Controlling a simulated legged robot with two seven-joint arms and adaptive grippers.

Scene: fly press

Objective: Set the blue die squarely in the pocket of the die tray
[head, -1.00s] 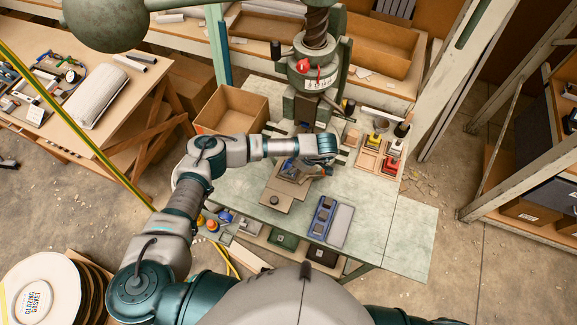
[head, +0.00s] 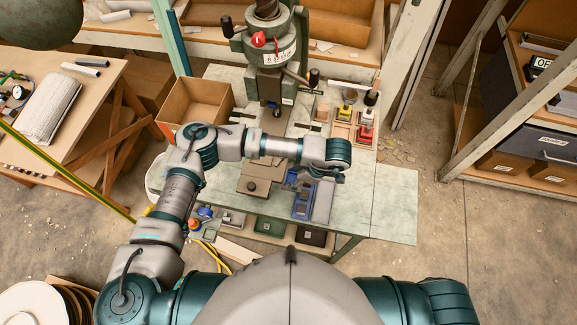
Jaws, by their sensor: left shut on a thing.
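My left gripper (head: 303,182) hangs below the teal wrist, over the far end of a blue tray (head: 301,208) on the green-grey bench. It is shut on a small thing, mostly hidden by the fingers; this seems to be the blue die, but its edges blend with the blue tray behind. I cannot tell the height of the grip above the tray. My right gripper is out of view.
The green fly press (head: 268,50) stands at the back of the bench. A brown board (head: 256,178) with a dark knob lies left of the blue tray, and a grey strip (head: 323,202) lies right of it. A cardboard box (head: 197,103) is back left. The front right bench is clear.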

